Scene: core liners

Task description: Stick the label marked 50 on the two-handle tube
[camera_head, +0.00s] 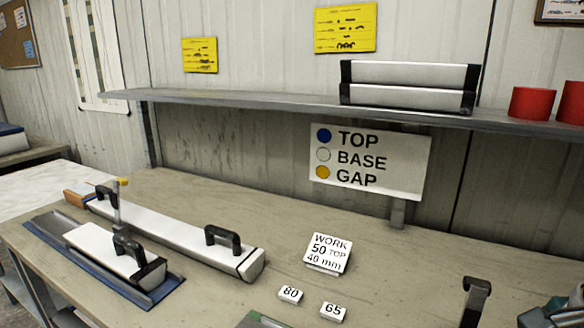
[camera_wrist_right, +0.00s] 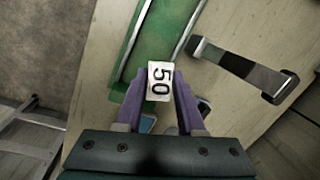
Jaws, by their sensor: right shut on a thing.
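The label marked 50 (camera_wrist_right: 160,80) is a small white tag, held between the purple fingertips of my right gripper (camera_wrist_right: 158,92) in the right wrist view. The gripper is shut on it, above the bench by a green strip. The two-handle tube (camera_head: 175,232) is a long white tube with black handles at both ends, lying on the left of the bench in the head view. The label is apart from it. Two other labels, marked 80 (camera_head: 290,295) and 65 (camera_head: 333,312), lie on the bench. My left gripper is not in view.
A shorter one-handle white tube (camera_head: 100,248) lies on a blue tray (camera_head: 165,290) in front. A WORK card (camera_head: 327,253) reads 50 TOP, 40 mm. A green tray (camera_head: 262,321) shows at the bottom. The bench's back middle is clear.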

